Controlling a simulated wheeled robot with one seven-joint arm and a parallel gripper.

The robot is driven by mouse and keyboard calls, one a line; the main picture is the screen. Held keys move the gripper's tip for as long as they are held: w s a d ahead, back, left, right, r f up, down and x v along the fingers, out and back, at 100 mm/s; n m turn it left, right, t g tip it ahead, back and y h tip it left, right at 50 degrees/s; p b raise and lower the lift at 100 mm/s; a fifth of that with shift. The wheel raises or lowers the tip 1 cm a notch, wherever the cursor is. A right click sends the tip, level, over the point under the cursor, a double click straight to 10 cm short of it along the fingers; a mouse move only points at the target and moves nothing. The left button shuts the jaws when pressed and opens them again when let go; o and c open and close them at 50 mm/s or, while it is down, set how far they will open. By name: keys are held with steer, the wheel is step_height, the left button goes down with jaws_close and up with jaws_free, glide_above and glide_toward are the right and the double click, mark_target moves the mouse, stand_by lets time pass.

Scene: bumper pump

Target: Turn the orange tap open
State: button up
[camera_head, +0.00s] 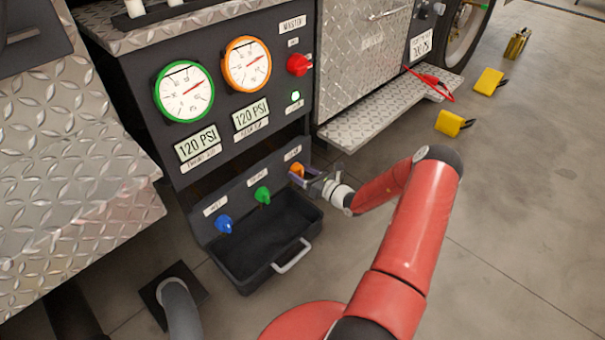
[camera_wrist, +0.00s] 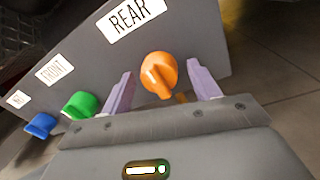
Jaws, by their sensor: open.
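The orange tap (camera_wrist: 158,74) sits on the dark panel under a white label reading REAR. In the head view the orange tap (camera_head: 296,170) is the rightmost of three taps, partly covered by my gripper. My gripper (camera_wrist: 160,82) is open, with one lilac finger on each side of the orange tap. I cannot tell whether either finger touches it. In the head view my gripper (camera_head: 312,177) reaches the panel from the right.
The green tap (camera_head: 263,195) and blue tap (camera_head: 224,224) lie left of the orange one. A dark tray (camera_head: 250,271) with a light handle (camera_head: 292,256) juts out below. A metal step (camera_head: 370,118) is at the right. Yellow blocks (camera_head: 452,122) lie on open floor.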

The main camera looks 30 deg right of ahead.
steer(key=c, duration=1)
steer(key=shift+o, duration=0.2)
steer(key=shift+m, duration=0.3)
steer(key=m+p, duration=0.1)
steer(key=m, duration=0.2)
steer(key=shift+m, duration=0.3)
steer(key=m, duration=0.4)
steer(key=shift+m+t+p, duration=0.3)
steer(key=shift+m+t, duration=0.1)
steer(key=m, duration=0.4)
steer(key=shift+f+m+h+p, duration=0.1)
steer(key=shift+m+h+p, duration=0.2)
steer(key=shift+m+h, duration=0.1)
steer(key=m, duration=0.4)
steer(key=shift+a+m+p, duration=0.1)
steer(key=shift+m+p, duration=0.2)
steer(key=shift+m, duration=0.1)
